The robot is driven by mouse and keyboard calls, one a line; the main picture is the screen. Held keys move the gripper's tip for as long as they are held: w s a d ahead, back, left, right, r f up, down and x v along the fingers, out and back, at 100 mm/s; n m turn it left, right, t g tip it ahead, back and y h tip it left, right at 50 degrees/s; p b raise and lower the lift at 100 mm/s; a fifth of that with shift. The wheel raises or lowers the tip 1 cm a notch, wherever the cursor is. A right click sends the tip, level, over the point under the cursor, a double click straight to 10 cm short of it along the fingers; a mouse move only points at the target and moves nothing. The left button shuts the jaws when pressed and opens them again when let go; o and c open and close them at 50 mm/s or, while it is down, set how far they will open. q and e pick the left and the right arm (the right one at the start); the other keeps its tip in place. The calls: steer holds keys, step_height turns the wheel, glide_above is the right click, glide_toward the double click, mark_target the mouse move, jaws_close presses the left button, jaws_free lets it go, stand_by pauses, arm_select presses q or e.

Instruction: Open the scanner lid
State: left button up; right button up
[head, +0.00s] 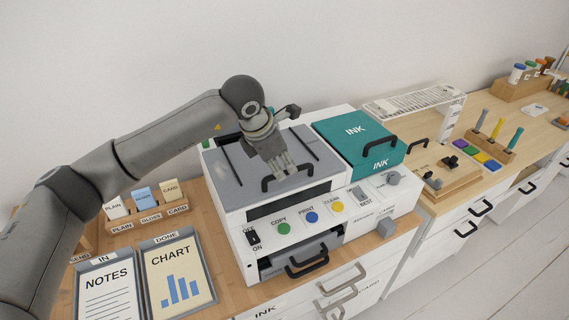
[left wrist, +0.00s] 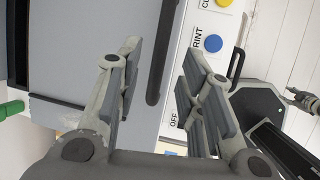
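The scanner lid (head: 285,165) is the grey panel on top of the white machine, lying flat and closed. Its black bar handle (head: 286,178) runs along the front edge and also shows in the left wrist view (left wrist: 158,55). My left gripper (head: 280,172) points down over the front of the lid, at the handle. In the left wrist view its fingers (left wrist: 158,95) are spread, with the handle between their lines and no contact visible. Grey finger-like parts (head: 342,292) at the bottom of the head view seem to be my right gripper; their opening is unclear.
A teal ink cover (head: 358,142) is right of the lid. Colored buttons (head: 311,217) and a power switch (head: 252,238) line the front panel, above a drawer handle (head: 307,266). Card holders and trays with NOTES and CHART sheets (head: 180,275) are at left.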

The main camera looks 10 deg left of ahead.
mark_target(286, 171)
arm_select(q)
steer(key=x, duration=0.3)
steer(key=shift+f, duration=0.2)
steer(key=shift+w, duration=0.1)
arm_select(e)
steer(key=w, duration=0.2)
steer(key=w+d+r, duration=0.1)
steer(key=shift+s, duration=0.15)
arm_select(q)
jaws_close()
arm_select(e)
steer(key=shift+s+d, duration=0.1)
steer(key=shift+s, duration=0.4)
